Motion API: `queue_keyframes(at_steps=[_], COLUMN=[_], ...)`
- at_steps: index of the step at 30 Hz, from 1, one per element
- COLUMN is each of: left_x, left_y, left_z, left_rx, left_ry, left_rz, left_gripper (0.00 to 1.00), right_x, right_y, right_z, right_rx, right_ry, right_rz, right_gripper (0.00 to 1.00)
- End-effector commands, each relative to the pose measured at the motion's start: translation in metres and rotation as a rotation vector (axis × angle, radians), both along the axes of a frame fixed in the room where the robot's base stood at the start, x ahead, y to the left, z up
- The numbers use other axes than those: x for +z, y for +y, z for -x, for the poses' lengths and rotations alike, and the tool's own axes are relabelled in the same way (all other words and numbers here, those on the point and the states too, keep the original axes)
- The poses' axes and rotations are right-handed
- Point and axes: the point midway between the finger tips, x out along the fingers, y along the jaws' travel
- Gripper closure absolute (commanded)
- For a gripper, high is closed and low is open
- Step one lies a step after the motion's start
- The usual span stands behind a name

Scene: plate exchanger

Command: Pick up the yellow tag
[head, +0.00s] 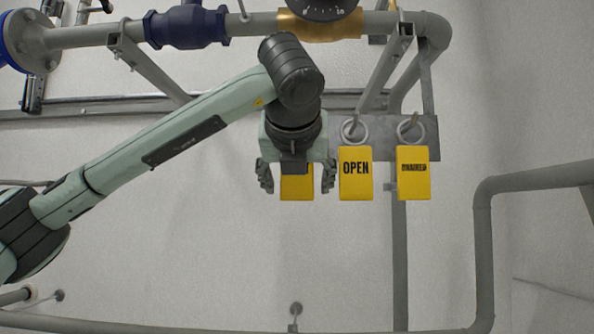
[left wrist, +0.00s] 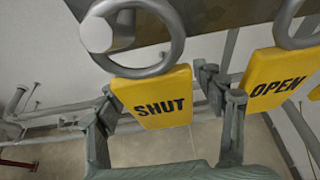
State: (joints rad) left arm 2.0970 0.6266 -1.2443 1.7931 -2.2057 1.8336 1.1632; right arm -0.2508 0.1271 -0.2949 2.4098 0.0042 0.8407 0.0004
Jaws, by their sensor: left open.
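Three yellow tags hang in a row from a grey plate. The left one, marked SHUT in the left wrist view (left wrist: 155,98), shows partly in the head view (head: 297,192) below my left gripper's palm. My left gripper (head: 297,186) is open, with one finger on each side of this tag. I cannot tell whether either finger touches it. The middle tag reads OPEN (head: 356,180) and hangs close to the right finger. The right tag (head: 413,182) has lettering I cannot read clearly. My right gripper is not seen.
The tags hang by grey rings, such as the left tag's ring (left wrist: 135,35), on the mounting plate (head: 426,140). A pipe with a blue fitting (head: 186,27) and a brass valve (head: 318,24) runs above. A grey pipe (head: 483,250) stands at the right.

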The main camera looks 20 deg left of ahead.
Motion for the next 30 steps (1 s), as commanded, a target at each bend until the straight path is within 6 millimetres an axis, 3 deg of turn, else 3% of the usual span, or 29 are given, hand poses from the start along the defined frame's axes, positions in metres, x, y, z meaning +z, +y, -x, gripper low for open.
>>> queue_keyframes(at_steps=[7, 20, 30], left_x=[0.0000, 0.0002, 0.0003], left_y=[-0.0001, -0.0003, -0.0004], left_z=[-0.0009, -0.0006, -0.0006], left_rx=[-0.001, -0.002, -0.002], left_ry=[-0.001, -0.001, -0.001], left_rz=[0.000, 0.000, 0.000], left_gripper=[0.33, 0.86, 0.92], right_x=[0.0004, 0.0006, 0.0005], right_y=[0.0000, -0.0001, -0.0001], right_z=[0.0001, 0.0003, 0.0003], right_rx=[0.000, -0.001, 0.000], right_ry=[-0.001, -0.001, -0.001], right_rz=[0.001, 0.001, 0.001], right_gripper=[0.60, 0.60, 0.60])
